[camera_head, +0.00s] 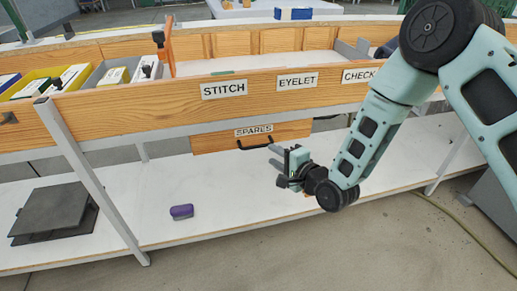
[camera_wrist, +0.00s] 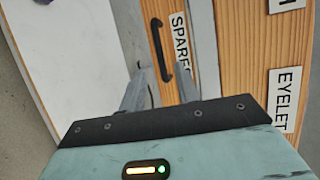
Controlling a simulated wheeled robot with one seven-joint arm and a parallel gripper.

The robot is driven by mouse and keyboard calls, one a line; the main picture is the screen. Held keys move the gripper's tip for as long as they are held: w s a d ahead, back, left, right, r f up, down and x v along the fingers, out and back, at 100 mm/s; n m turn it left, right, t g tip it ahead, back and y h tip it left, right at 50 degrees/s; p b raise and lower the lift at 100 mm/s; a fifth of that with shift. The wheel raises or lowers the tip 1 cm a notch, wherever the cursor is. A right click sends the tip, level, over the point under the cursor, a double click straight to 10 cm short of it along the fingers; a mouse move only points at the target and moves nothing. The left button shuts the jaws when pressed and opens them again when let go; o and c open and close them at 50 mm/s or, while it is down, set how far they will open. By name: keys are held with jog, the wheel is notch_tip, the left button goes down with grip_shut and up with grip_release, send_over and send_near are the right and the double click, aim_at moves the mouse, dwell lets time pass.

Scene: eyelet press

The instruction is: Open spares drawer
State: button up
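The spares drawer (camera_head: 225,141) is a wooden front with a SPARES label, hung under the bench top, and it looks shut. Its black bar handle (camera_head: 255,144) is below the label. In the wrist view the handle (camera_wrist: 161,50) stands just beyond the fingertips, with the drawer front (camera_wrist: 172,12) behind it. My gripper (camera_head: 279,169) is in front of the drawer, a little below and right of the handle. In the wrist view my gripper (camera_wrist: 160,88) has its two fingers apart with nothing between them. Whether a finger touches the handle is unclear.
The bench front (camera_head: 140,106) with STITCH, EYELET and CHECK labels runs above the drawer. Below is a white shelf (camera_head: 190,235) with a purple object (camera_head: 181,211) and dark flat plates (camera_head: 55,212). A slanted metal leg (camera_head: 90,180) stands left. The shelf under the drawer is mostly clear.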

aim_at(258, 146)
jog(key=b+x, duration=0.1)
jog(key=x, duration=0.7)
jog(key=shift+w+a+f, duration=0.1)
jog(key=shift+w+a, duration=0.05)
jog(key=shift+w, duration=0.05)
grip_shut()
